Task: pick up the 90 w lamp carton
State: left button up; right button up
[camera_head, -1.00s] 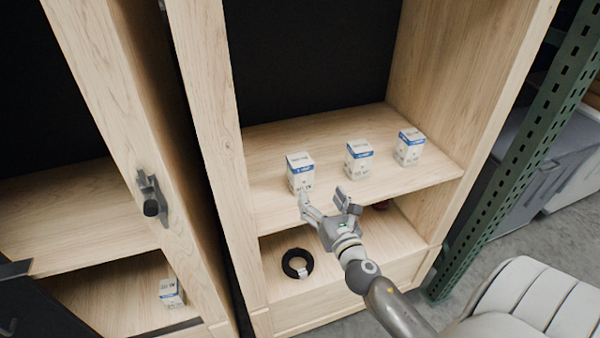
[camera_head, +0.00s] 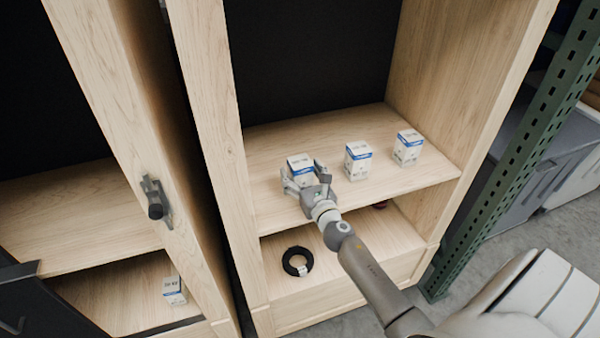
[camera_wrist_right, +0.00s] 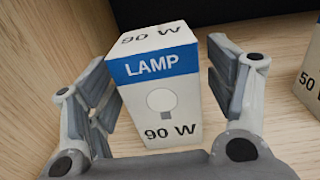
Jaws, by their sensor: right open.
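The 90 W lamp carton (camera_head: 300,167) is white with a blue band and stands upright on the shelf (camera_head: 262,202), leftmost of a row of three. Its label "LAMP 90 W" faces the camera in the right wrist view (camera_wrist_right: 160,88). My right gripper (camera_head: 306,174) is open, with one finger on each side of the carton; it also shows in the right wrist view (camera_wrist_right: 165,95). The left gripper is not in view.
A middle carton (camera_head: 358,161) and a right carton (camera_head: 408,148) stand on the same shelf; the middle one, marked 50 W, shows in the wrist view (camera_wrist_right: 312,80). A black ring (camera_head: 297,261) lies below. Another carton (camera_head: 174,290) stands in the left cabinet.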

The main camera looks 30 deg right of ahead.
jog(key=shift+w+d+f, duration=0.1)
jog(key=shift+w+f, duration=0.05)
jog(key=shift+w, duration=0.5)
jog(key=shift+c, duration=0.4)
jog(key=c, duration=1)
jog(key=shift+c, duration=0.3)
